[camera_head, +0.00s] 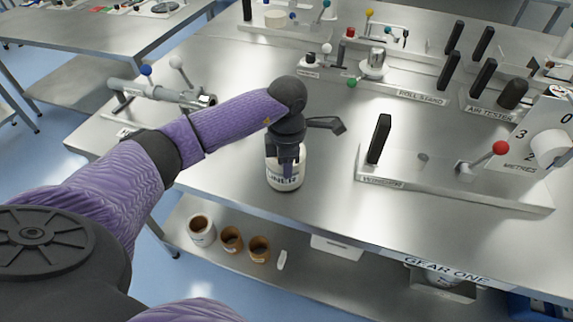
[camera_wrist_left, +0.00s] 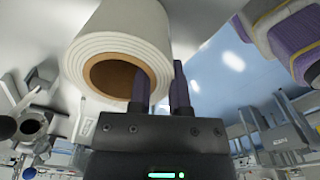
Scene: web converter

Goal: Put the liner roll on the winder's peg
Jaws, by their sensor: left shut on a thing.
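The liner roll (camera_head: 285,174) is a white cylinder with dark lettering on its side. It hangs under my left gripper (camera_head: 287,155) over the table left of the winder. In the left wrist view the roll (camera_wrist_left: 90,50) shows an open brown core, and my left gripper (camera_wrist_left: 160,88) is shut on its wall, one finger at the core and one outside. The winder (camera_head: 455,190) has a metal base with a front label, a black upright peg (camera_head: 379,139) and a red-knobbed lever. The peg stands bare, right of the roll. My right gripper is out of view.
A lever device (camera_head: 160,93) stands at the left table edge. The roll stand (camera_head: 405,90) and other black uprights line the back. A numbered metres panel (camera_head: 535,135) is at right. Several small rolls (camera_head: 231,238) sit on the lower shelf. The table between roll and winder is clear.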

